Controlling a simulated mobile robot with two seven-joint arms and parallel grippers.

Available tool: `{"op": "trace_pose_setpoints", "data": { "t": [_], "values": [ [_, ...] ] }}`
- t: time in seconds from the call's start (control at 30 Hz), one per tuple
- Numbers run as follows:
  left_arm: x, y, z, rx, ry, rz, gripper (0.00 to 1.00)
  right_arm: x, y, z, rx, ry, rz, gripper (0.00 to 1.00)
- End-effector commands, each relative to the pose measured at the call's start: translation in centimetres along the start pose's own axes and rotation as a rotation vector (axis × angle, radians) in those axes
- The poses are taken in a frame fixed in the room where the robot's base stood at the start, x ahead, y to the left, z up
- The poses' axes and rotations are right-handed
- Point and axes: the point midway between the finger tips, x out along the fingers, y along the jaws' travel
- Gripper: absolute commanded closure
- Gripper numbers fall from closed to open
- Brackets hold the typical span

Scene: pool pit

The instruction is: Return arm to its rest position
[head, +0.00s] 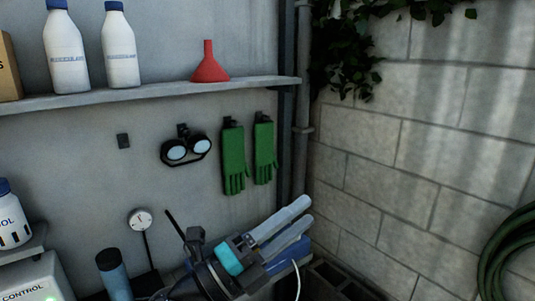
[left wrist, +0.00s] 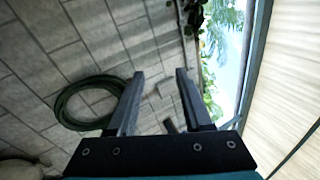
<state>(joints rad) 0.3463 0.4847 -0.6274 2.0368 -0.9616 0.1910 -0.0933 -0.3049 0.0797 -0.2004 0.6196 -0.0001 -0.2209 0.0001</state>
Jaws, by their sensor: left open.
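My left gripper (head: 307,210) is at the lower middle of the head view, in front of the wall corner, with its two fingers pointing up and to the right. In the left wrist view my left gripper (left wrist: 160,74) shows its two dark fingers apart, with nothing between them. The block wall lies beyond the fingers there. My right gripper is in neither view.
A shelf (head: 160,93) holds white bottles and a red funnel (head: 209,64). Goggles (head: 186,150) and green gloves (head: 234,160) hang below. A vertical pipe (head: 302,110) stands at the corner. A coiled green hose (head: 492,262) hangs right; the hose (left wrist: 62,108) shows in the wrist view.

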Motion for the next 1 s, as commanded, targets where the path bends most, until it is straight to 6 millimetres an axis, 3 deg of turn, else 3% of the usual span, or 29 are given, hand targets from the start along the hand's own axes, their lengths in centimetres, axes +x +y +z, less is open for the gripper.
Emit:
{"op": "trace_pose_setpoints", "data": {
  "t": [0.13, 0.23, 0.37, 0.47, 0.57, 0.7, 0.8, 1.0],
  "values": [
    [-2.9, 0.7, 4.4, -0.264, -0.334, -0.024, 0.50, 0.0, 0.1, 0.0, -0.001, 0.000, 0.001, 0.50],
    [-6.0, 2.5, 6.9, -0.440, -0.560, -0.008, 0.50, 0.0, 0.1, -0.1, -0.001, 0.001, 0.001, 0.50],
    [-11.5, 6.2, 8.6, -0.667, -0.848, 0.047, 0.50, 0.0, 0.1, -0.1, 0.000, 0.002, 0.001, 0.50],
    [-16.2, 9.4, 8.3, -0.838, -1.063, 0.115, 0.50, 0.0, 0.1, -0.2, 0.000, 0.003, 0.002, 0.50],
    [-21.3, 12.6, 6.5, -1.004, -1.270, 0.205, 0.50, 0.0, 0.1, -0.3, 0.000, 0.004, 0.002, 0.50],
    [-27.9, 15.9, 1.9, -1.215, -1.529, 0.357, 0.50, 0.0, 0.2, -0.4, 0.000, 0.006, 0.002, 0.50],
    [-31.5, 17.1, -1.7, -1.332, -1.673, 0.466, 0.50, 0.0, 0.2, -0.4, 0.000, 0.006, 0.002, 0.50],
    [-36.7, 17.5, -8.7, -1.511, -1.885, 0.673, 0.50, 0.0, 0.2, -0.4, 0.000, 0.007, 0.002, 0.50]
  ]
}}
